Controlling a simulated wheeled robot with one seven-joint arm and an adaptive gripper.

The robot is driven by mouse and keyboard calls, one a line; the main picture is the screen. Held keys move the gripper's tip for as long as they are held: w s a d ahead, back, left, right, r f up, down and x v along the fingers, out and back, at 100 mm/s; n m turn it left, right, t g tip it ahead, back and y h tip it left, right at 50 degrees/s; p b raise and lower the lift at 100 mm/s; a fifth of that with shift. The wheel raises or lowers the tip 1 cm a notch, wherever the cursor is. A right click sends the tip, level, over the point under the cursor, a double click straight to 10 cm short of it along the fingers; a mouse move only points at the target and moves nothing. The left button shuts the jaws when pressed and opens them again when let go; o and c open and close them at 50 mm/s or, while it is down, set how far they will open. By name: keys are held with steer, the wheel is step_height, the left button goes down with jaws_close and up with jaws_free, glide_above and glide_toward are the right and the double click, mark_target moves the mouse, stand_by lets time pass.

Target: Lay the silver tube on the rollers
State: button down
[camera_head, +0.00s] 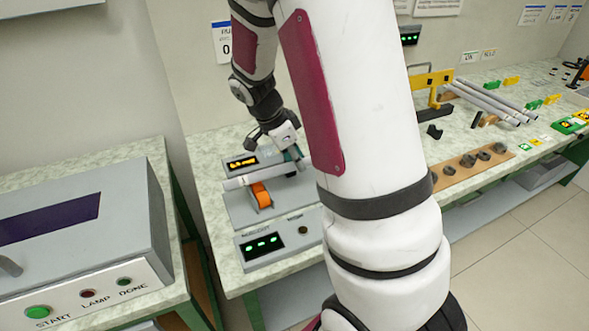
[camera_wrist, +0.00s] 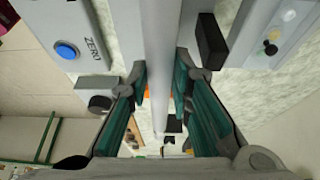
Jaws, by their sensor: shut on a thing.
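The silver tube (camera_head: 252,181) lies roughly level across the grey measuring station (camera_head: 240,208) on the left part of the bench. My gripper (camera_head: 294,158) is shut on the tube near its right part, partly hidden by my arm. In the wrist view the tube (camera_wrist: 160,50) runs lengthwise between the green-padded fingers of my gripper (camera_wrist: 160,82). An orange roller-like part (camera_head: 261,195) shows just under the tube. I cannot tell whether the tube touches it or hangs slightly above. The tube's right end is hidden by my arm.
A display box (camera_head: 241,163) stands behind the tube and a lit panel (camera_head: 263,244) in front. A blue ZERO button (camera_wrist: 66,50) and a black block (camera_wrist: 211,41) flank the tube. A grey machine (camera_head: 80,230) stands left.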

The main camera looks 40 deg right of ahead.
mark_target(294, 170)
steer(key=shift+w+a+f, duration=0.1)
steer(key=shift+w, duration=0.05)
steer(key=shift+f, duration=1.7)
steer(key=shift+f, duration=0.15)
steer(key=c, duration=1.4)
jaws_free()
steer(key=shift+c, duration=0.2)
